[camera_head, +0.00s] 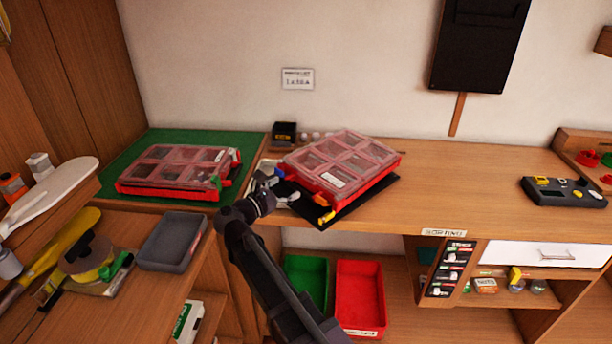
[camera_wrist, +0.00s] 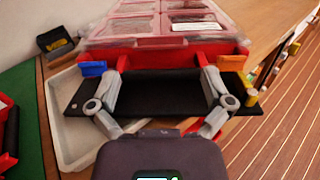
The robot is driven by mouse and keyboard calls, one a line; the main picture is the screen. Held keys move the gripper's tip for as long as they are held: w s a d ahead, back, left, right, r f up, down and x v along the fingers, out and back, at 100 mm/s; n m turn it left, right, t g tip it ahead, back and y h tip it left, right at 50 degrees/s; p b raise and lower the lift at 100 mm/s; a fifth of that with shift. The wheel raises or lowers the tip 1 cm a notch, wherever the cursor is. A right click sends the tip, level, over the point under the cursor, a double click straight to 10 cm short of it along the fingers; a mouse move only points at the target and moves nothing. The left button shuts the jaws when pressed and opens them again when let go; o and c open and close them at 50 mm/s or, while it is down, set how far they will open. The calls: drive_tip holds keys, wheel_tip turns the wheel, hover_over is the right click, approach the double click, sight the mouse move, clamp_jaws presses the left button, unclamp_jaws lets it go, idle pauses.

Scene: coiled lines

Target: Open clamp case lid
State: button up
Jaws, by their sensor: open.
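A red case (camera_head: 343,168) with a clear, divided lid lies at the middle of the bench, its lid down. It also shows in the wrist view (camera_wrist: 180,49), with a white label on the lid, a blue tab (camera_wrist: 92,69) at the left of its front and an orange tab (camera_wrist: 232,62) at the right. My gripper (camera_head: 285,190) is at the case's near left side, its fingers (camera_wrist: 160,82) spread wide with nothing between them but the black mat behind. I cannot tell whether a fingertip touches the case. A second red case (camera_head: 176,171) lies on the green mat, lid down.
A black mat (camera_head: 352,208) lies under the middle case. A small black box (camera_head: 284,134) stands behind it. A grey tray (camera_head: 172,241) is at the left; green (camera_head: 306,281) and red (camera_head: 360,296) bins stand below. The bench to the right is mostly clear, up to a dark device (camera_head: 563,192).

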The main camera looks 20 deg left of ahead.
sight(306, 175)
drive_tip(key=x, duration=0.8)
drive_tip(key=c, duration=1.1)
drive_tip(key=shift+o, duration=0.2)
drive_tip(key=shift+a+r, duration=0.1)
